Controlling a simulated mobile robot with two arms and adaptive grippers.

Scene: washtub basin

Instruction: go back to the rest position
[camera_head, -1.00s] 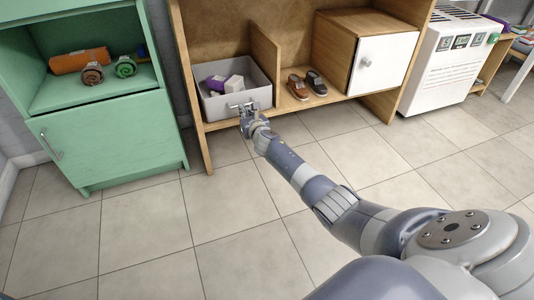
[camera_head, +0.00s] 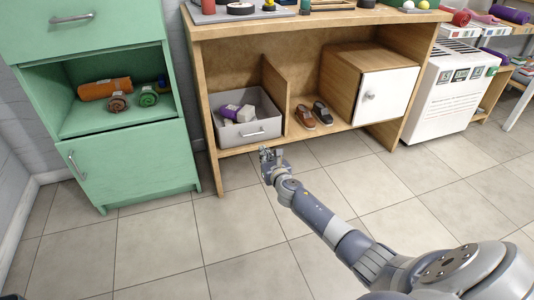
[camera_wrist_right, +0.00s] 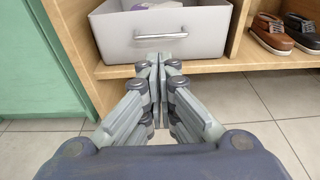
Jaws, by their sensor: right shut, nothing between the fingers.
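My right gripper (camera_head: 268,155) is in front of the wooden unit, just below and in front of the grey drawer (camera_head: 262,133). Its fingers are shut and empty, and in the right wrist view the fingertips (camera_wrist_right: 157,62) meet in front of the drawer's metal handle (camera_wrist_right: 160,36), apart from it. The drawer sits in the left bay of the unit and holds a white and purple item (camera_head: 238,113). My left gripper is not in view.
A green cabinet (camera_head: 130,165) stands at the left with rolled items on its open shelf. A pair of shoes (camera_head: 322,112) is on the unit's low shelf beside a white-doored box (camera_head: 382,95). A white appliance (camera_head: 450,90) stands at the right. The tiled floor (camera_head: 200,240) is clear.

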